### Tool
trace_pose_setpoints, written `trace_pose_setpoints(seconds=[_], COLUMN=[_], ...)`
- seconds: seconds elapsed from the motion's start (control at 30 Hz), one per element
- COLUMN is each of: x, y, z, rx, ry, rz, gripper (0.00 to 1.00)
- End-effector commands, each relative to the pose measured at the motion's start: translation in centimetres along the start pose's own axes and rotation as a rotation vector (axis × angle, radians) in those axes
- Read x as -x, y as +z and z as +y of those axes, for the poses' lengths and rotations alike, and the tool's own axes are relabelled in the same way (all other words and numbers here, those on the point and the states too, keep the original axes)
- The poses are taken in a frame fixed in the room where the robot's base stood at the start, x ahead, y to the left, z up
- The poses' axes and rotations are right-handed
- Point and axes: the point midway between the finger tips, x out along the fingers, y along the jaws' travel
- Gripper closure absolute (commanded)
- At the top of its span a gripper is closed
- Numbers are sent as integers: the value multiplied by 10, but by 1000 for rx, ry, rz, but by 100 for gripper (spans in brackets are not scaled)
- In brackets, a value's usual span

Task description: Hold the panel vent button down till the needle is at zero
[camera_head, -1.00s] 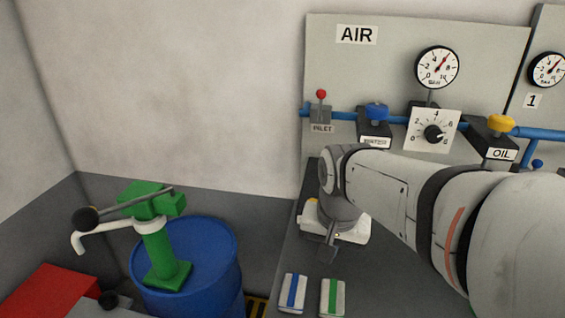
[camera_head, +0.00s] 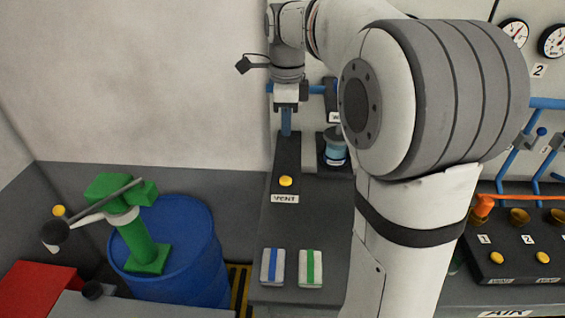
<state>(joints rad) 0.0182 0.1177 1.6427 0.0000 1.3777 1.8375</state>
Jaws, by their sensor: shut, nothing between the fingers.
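The yellow vent button (camera_head: 286,181) sits on a dark block above a white VENT label (camera_head: 285,198), left of centre in the head view. My gripper (camera_head: 286,103) is shut and empty, above and behind the button in the picture and apart from it. A short blue pipe (camera_head: 286,122) shows between them. The air gauge and its needle are hidden behind my arm. Two other gauges (camera_head: 514,32) (camera_head: 555,40) show at the upper right; their needles are too small to read surely.
Blue-striped (camera_head: 272,266) and green-striped (camera_head: 311,268) blocks lie on the bench in front of the button. A blue drum (camera_head: 190,260) with a green pump (camera_head: 140,240) stands at left. Another dark panel (camera_head: 515,250) with yellow buttons is at right.

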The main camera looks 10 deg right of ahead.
Motion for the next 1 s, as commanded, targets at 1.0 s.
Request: trace_pose_setpoints(seconds=[1.0], x=[-95], y=[-1], z=[-2], rx=[-28], ry=[8], rz=[2], gripper=[100])
